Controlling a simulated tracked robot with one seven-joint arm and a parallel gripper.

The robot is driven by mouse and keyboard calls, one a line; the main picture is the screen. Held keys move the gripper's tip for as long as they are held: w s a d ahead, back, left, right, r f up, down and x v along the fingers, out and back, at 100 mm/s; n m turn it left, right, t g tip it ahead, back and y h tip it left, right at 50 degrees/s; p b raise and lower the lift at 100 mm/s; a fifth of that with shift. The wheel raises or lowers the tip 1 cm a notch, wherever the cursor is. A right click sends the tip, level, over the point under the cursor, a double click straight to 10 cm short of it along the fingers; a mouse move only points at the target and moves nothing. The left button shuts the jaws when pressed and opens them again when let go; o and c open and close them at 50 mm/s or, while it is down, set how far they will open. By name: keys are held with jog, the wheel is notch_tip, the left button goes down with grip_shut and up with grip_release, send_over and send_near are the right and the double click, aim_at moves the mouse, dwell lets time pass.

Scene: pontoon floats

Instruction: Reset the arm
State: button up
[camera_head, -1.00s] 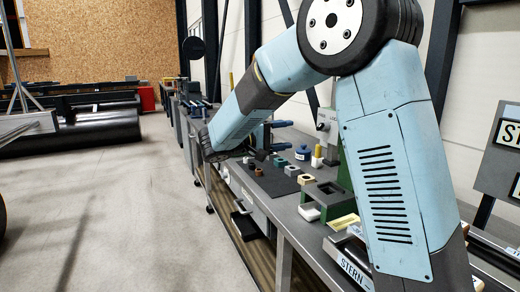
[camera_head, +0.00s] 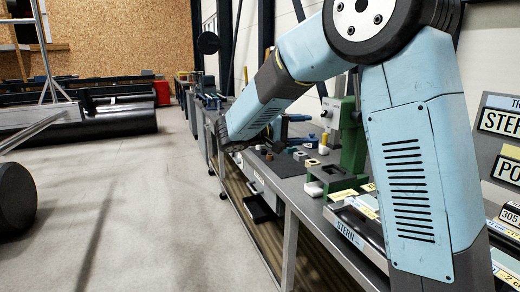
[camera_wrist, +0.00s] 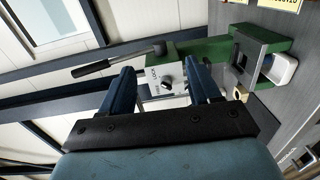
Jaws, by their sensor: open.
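My arm, light blue with dark joints, is bent in the head view, its far link reaching over the left edge of the workbench (camera_head: 292,186). My gripper (camera_wrist: 162,82) shows in the wrist view with its two dark blue fingers wide apart and nothing between them. Beyond the fingers stands a green machine (camera_wrist: 205,50) with a white-faced box (camera_wrist: 162,78) and a black-handled lever (camera_wrist: 118,60). In the head view the gripper's fingers are hidden behind or at the end of the arm, so I cannot make them out there.
The green press (camera_head: 352,140) stands on the bench beside a dark mat with small blocks. Lettered plates (camera_head: 500,118) stand at the right. A long black cylinder (camera_head: 108,124) lies at the left. The concrete floor (camera_head: 150,200) between is clear.

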jog(key=s+d+f+m+g+y, duration=0.15)
jog(key=s+d+g+y, duration=0.4)
jog(key=s+d, duration=0.85)
jog(key=s+a+f+m+t+y, duration=0.2)
jog(key=s+t+y, duration=0.3)
jog(key=s+y, duration=0.5)
jog(key=s+f, duration=0.1)
jog(key=s, duration=0.6)
jog(key=shift+a+m+y, duration=0.2)
jog(key=shift+m+y, duration=0.15)
